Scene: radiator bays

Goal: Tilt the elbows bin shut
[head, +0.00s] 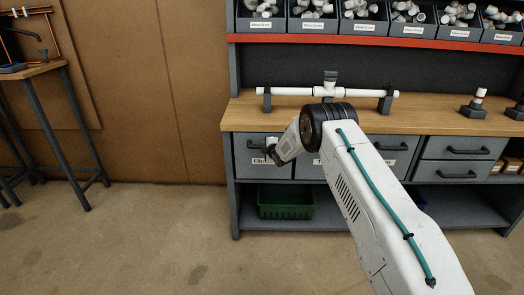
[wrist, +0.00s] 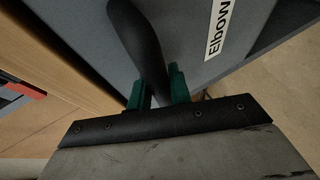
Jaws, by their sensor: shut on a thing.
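The elbows bin (head: 262,172) is the grey tilting bin at the left end under the workbench top, with a white label partly hidden by my gripper (head: 271,151). How far the bin leans out cannot be told clearly.
The wooden bench top (head: 240,115) holds a white pipe assembly (head: 290,91) on stands above the bin. A green crate (head: 285,205) sits on the low shelf below. More drawers (head: 455,171) lie to the right.

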